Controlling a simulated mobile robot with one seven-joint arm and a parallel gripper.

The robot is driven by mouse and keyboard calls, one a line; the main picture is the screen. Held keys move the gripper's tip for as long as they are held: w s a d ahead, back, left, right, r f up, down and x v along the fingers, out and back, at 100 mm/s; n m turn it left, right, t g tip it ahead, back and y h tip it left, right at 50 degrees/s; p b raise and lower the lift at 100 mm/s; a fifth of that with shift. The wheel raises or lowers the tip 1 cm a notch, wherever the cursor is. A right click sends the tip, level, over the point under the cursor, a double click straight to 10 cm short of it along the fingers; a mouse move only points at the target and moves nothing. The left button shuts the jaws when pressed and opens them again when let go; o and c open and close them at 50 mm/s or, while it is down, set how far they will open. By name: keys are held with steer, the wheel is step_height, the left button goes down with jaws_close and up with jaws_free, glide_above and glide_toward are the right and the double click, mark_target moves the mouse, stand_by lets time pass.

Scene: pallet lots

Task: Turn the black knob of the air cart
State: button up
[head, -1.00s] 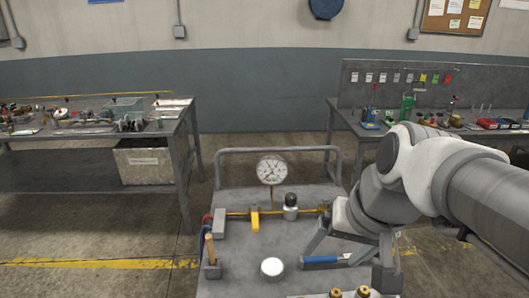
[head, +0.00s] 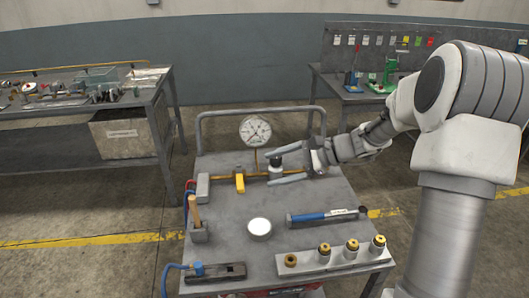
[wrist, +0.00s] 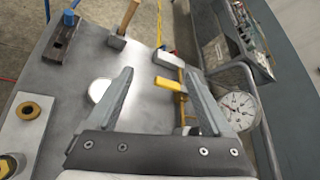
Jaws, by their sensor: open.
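The air cart (head: 240,222) is a grey-topped cart with a round gauge (head: 255,131) on a brass-coloured pipe. The black knob (head: 275,158) sits on a silver body on that pipe, right of a yellow lever (head: 239,183). My gripper (head: 271,166) reaches in from the right with open fingers. In the wrist view, my gripper (wrist: 160,72) is spread, with the yellow lever (wrist: 170,84) between and beyond the fingers. I cannot make out the knob there.
A plate with brass fittings (head: 330,262) lies at the front right. Workbenches stand behind, left and right.

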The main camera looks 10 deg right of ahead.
steer(key=w+d+f+m+t+y+b, duration=0.1)
steer(key=w+d+f+m+t+y, duration=0.1)
steer(key=w+d+f+m+t, duration=0.3)
steer(key=m+t+h, duration=0.1)
steer(key=m+t, duration=0.2)
steer(key=m, duration=0.3)
glide_toward(276, 160)
steer(key=d, duration=0.1)
steer(key=s+d+f+b, duration=0.1)
steer(key=d, duration=0.1)
steer(key=shift+s, duration=0.1)
steer(key=shift+f+m+t, duration=0.15)
steer(key=shift+m+t, duration=0.15)
steer(key=b+x, duration=0.1)
steer(key=x, duration=1.6)
steer(key=shift+w+f, duration=0.15)
steer(key=shift+w, duration=0.05)
jaws_close()
steer(key=shift+m+t+h+b, duration=0.3)
steer(key=shift+h+b, duration=0.05)
steer(key=shift+h, duration=0.15)
